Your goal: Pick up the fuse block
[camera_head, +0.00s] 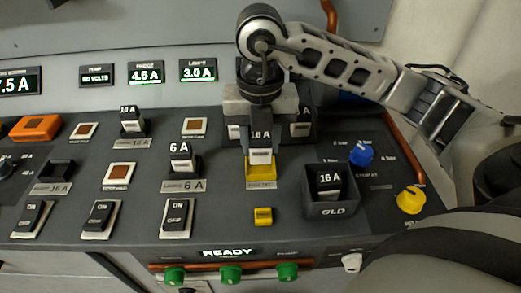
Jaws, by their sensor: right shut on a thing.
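A dark fuse block marked 16 A (261,136) with a pale lower face is at the middle right of the panel. My right gripper (261,148) reaches down over it from above and is shut on it. The block is just above or against a yellow piece (261,172) with a small label plate below; I cannot tell if they touch. Another 16 A block (329,181) sits in the dark tray marked OLD (333,211). A 6 A block (181,157) and a 10 A block (130,121) stand in places to the left. My left gripper is not in view.
More blocks (301,124) stand in a dark rack partly behind my right gripper. An empty dark socket (57,170) labelled 16 A is at the left. Blue (361,153) and yellow (411,200) knobs are at the right. Several ON switches (176,217) line the front.

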